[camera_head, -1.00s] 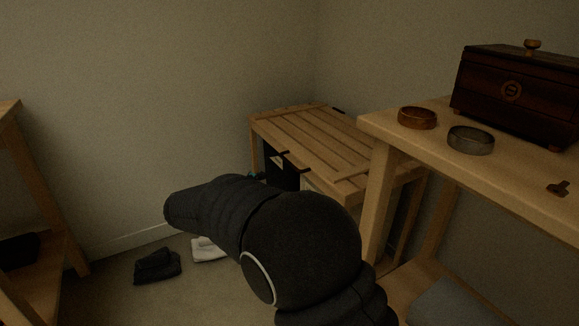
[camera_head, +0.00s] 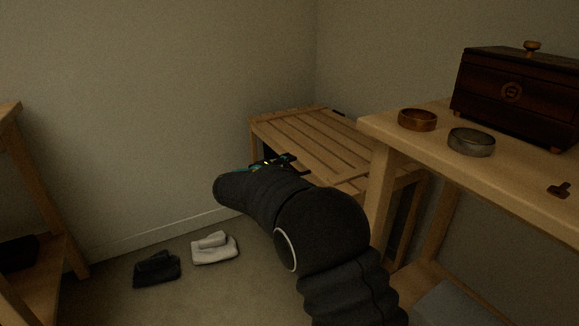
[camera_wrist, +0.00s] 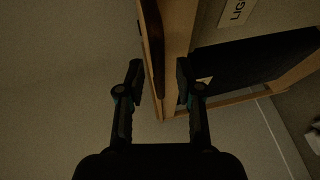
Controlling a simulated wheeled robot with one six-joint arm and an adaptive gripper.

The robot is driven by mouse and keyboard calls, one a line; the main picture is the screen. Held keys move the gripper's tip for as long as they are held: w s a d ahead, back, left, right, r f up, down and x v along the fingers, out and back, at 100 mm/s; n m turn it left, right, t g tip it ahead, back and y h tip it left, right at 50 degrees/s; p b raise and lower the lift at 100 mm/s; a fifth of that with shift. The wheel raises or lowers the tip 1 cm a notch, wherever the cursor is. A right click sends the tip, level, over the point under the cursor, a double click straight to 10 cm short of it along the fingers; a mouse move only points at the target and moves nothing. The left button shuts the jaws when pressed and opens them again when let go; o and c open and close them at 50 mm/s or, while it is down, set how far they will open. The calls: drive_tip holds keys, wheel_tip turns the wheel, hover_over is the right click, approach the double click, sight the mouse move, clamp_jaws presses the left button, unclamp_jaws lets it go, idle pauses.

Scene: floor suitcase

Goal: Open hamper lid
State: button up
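The hamper is a wooden box with a slatted lid (camera_head: 310,140), standing in the room's corner; the lid looks shut. In the wrist view the lid's pale wooden edge (camera_wrist: 178,35) runs between my fingers, with a dark strip along its left side. My gripper (camera_wrist: 159,80) is open, one finger on each side of that edge, with visible gaps. In the head view my gripper (camera_head: 272,163) is at the lid's front-left edge, partly hidden by my arm. The hamper's front is mostly hidden there. A white label (camera_wrist: 237,12) reading "LIG" is cut off in the wrist view.
A wooden table (camera_head: 525,190) at right overlaps the hamper's right side and bears two bowls and a dark chest (camera_head: 515,95). A dark folded cloth (camera_head: 157,268) and a white one (camera_head: 214,248) lie on the floor. A wooden shelf (camera_head: 35,185) stands at left.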

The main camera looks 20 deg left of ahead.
drive_tip(key=shift+w+d, duration=0.15)
drive_tip(key=shift+w, duration=0.35)
clamp_jaws()
